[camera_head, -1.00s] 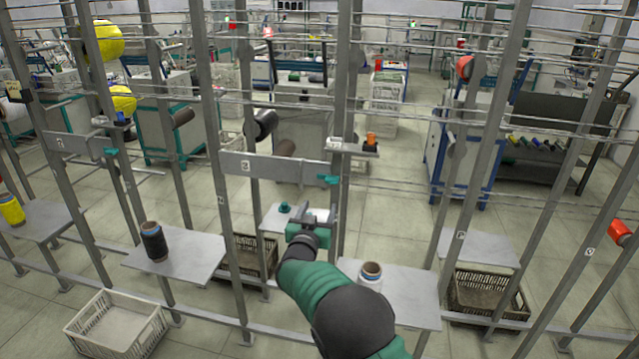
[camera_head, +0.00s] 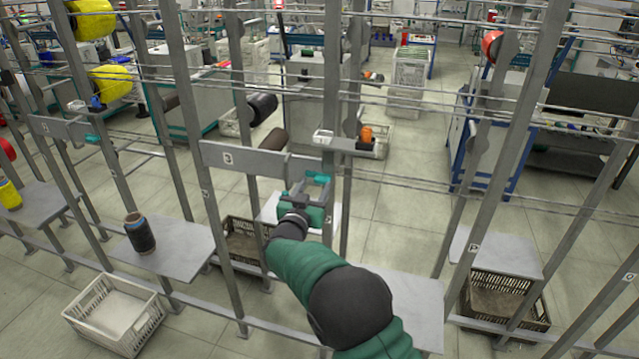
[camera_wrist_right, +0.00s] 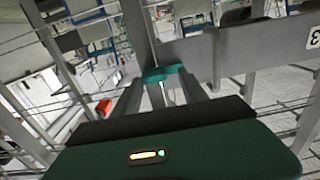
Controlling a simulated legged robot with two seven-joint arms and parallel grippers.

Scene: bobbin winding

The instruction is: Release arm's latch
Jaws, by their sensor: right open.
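The grey metal arm (camera_head: 245,160) with a number label sits across the rack posts; it also shows in the wrist view (camera_wrist_right: 270,48). Its teal latch (camera_wrist_right: 163,73) is at the arm's end in the wrist view, in front of and between my fingers. My right gripper (camera_head: 308,186) is open, just below the arm's right end in the head view. In the wrist view the fingers of my right gripper (camera_wrist_right: 168,92) reach up toward the latch; I cannot tell whether they touch it. My left gripper is not in view.
A black bobbin (camera_head: 139,235) stands on a grey shelf (camera_head: 180,255) at left. An orange spool (camera_head: 366,133) is on a small bracket right of the arm. Upright posts and thin horizontal wires surround my right arm. A pale crate (camera_head: 115,310) lies on the floor.

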